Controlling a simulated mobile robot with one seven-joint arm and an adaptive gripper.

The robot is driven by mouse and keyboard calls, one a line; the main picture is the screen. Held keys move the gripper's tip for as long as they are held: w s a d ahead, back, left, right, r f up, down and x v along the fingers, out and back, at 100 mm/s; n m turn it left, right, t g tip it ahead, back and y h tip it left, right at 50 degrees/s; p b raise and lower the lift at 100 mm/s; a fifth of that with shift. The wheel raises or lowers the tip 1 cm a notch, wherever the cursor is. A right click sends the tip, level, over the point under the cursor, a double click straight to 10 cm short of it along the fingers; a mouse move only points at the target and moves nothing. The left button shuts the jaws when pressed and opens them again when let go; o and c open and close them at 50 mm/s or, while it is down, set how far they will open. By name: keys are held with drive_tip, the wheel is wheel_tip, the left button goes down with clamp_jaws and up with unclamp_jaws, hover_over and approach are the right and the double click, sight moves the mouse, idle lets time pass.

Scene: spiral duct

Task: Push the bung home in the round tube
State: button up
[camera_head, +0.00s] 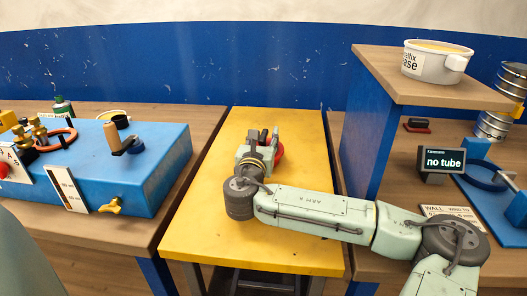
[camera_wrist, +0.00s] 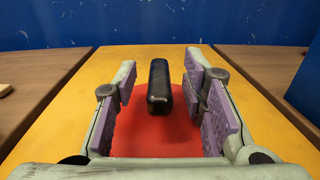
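A red disc with a black upright grip, which looks like the bung (camera_wrist: 136,138), is at the yellow table in the wrist view. Its black grip (camera_wrist: 159,88) stands between my fingers. In the head view a red edge of the bung (camera_head: 279,149) shows just past my gripper (camera_head: 264,142). My gripper (camera_wrist: 160,95) is open around the grip, with a clear gap on the left and a smaller one on the right. No round tube can be made out for sure; a small screen (camera_head: 443,160) reads "no tube".
The yellow table (camera_head: 215,205) is otherwise bare. A blue box with fittings (camera_head: 150,170) stands on the left bench. On the right are a raised wooden shelf (camera_head: 385,75) with a white tub (camera_head: 435,66), metal cylinders (camera_head: 492,127) and a blue ring fixture (camera_head: 483,177).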

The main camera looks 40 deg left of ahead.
drive_tip(key=shift+c, duration=0.5)
clamp_jaws()
